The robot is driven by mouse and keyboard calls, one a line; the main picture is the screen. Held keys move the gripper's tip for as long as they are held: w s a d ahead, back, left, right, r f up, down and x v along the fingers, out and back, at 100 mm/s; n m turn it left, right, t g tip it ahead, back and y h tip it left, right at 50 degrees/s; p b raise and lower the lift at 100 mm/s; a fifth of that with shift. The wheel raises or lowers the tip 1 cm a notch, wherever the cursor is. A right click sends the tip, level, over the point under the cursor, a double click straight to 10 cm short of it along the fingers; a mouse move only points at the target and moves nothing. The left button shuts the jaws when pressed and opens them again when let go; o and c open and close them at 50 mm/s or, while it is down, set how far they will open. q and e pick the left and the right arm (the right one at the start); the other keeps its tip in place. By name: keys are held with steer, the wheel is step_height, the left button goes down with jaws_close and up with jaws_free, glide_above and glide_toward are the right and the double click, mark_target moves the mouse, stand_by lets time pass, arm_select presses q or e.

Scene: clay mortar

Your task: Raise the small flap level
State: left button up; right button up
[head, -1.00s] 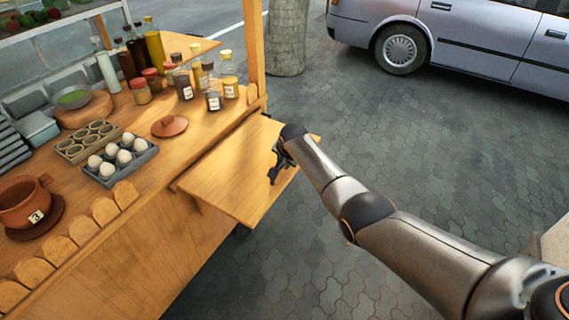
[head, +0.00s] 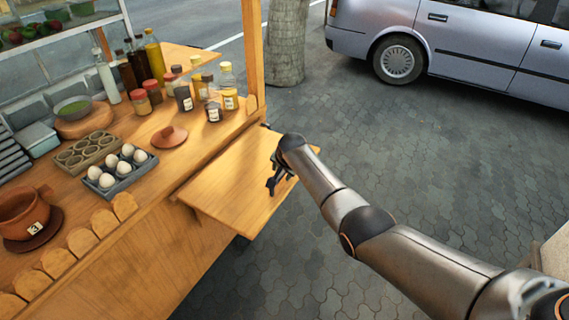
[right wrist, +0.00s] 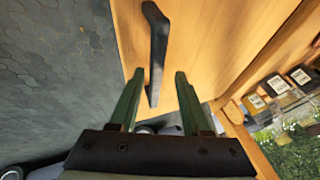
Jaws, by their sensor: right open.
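The small flap (head: 225,195) is a wooden panel on the side of the cart, below the counter's edge. It looks close to level in the head view; I cannot tell its exact tilt. A dark bar handle (right wrist: 157,45) is fixed on its face in the right wrist view. My right gripper (head: 277,182) is over the flap's outer part. In the right wrist view it is open (right wrist: 156,82), its fingers apart on either side of the handle's near end. Whether the fingers touch the handle is unclear. My left gripper is out of view.
The counter (head: 120,215) holds bottles (head: 228,85), a tray of eggs (head: 120,170), a clay lid (head: 169,137) and a clay pot (head: 22,215). Paving is clear to the right; a car (head: 480,45) is parked behind.

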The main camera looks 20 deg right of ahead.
steer(key=shift+s+r+p, duration=0.25)
steer(key=shift+r+p, duration=0.05)
steer(key=shift+r, duration=0.2)
steer(key=p+v, duration=0.2)
steer(key=v, duration=0.9)
steer(key=shift+p, duration=0.35)
steer(key=s+a+f+n+t+y, duration=0.1)
steer(key=s+a+f+n, duration=0.2)
steer(key=s+f+n, duration=0.8)
steer(key=s+a+f+n+t+y, duration=0.1)
steer(key=s+a+f, duration=0.1)
steer(key=s, duration=0.9)
steer(key=s+a+f+n+t+y, duration=0.1)
steer(key=s+a+f, duration=0.2)
steer(key=s, duration=0.8)
step_height(320, 180, down, 2)
steer(key=shift+s+f, duration=0.1)
steer(key=shift+s, duration=0.3)
